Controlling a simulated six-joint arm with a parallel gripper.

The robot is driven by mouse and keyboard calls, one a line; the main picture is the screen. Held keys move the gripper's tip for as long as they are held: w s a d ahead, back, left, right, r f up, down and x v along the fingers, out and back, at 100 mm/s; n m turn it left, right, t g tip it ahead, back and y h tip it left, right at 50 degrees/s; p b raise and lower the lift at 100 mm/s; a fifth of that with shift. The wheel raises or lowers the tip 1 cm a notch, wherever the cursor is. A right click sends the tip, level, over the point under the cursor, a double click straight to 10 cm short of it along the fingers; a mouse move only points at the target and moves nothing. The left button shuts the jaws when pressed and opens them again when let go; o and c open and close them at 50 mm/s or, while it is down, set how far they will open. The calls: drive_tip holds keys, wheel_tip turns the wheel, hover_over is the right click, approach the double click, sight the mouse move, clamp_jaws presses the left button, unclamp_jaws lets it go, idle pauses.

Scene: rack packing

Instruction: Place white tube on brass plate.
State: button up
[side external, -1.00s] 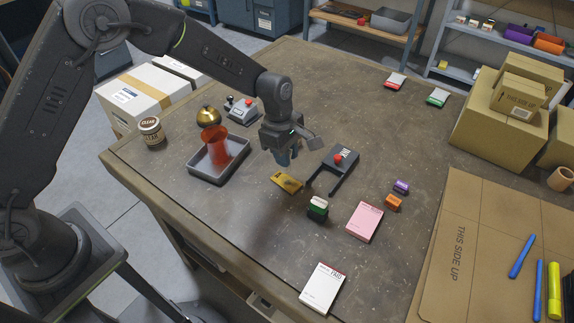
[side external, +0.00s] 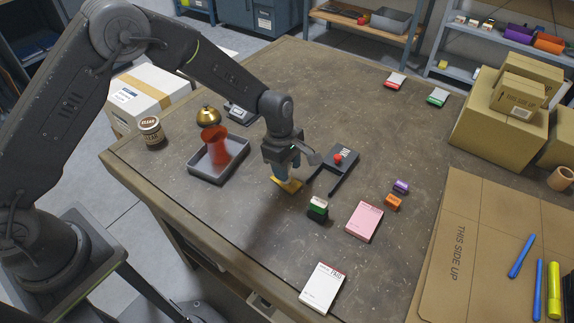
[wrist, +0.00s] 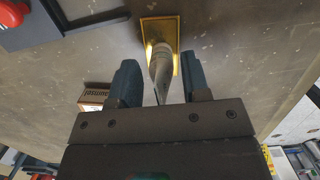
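The brass plate (side external: 290,186) lies flat on the table right under my gripper (side external: 284,176). In the wrist view the plate (wrist: 158,27) shows as a gold rectangle beyond the fingertips. The white tube (wrist: 161,68) is upright or nearly so between my two blue-grey fingers, its far end over the plate. Narrow gaps show between the tube and the fingers (wrist: 158,75), which look open around it. Whether the tube's foot touches the plate is hard to tell. The fingers hide the tube in the side view.
A dark stand with a red knob (side external: 338,158) is close right of my gripper. A green-and-white block (side external: 318,208) is in front. A grey tray (side external: 203,170) with an orange-red cup (side external: 215,147) is to the left. A pink box (side external: 364,222) lies to the right.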

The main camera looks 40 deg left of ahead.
drive_tip(key=shift+o, duration=0.3)
drive_tip(key=r, duration=0.3)
drive_tip(key=a+r, duration=0.1)
drive_tip(key=r, duration=0.7)
drive_tip(key=shift+a+r, duration=0.2)
drive_tip(key=shift+a, duration=0.15)
drive_tip(key=shift+a+r, duration=0.15)
drive_tip(key=shift+r, duration=0.45)
drive_tip(key=s+a+r+m+t, duration=0.2)
drive_tip(key=s+a+r+m, duration=0.1)
drive_tip(key=s+r+m, duration=0.3)
drive_tip(key=s+a+r+m+t, duration=0.1)
drive_tip(key=s+a+r+m, duration=0.25)
drive_tip(key=s+r, duration=0.35)
drive_tip(key=s+a+r+m+t, duration=0.1)
drive_tip(key=s+a+m, duration=0.1)
drive_tip(key=s+m, duration=0.2)
drive_tip(key=s+a+r+m+t+y, duration=0.1)
drive_tip(key=s+m, duration=0.3)
drive_tip(key=s, duration=0.5)
drive_tip(key=shift+s+a+t+y, duration=0.3)
drive_tip(key=shift+s+a, duration=0.05)
drive_tip(key=shift+a, duration=0.4)
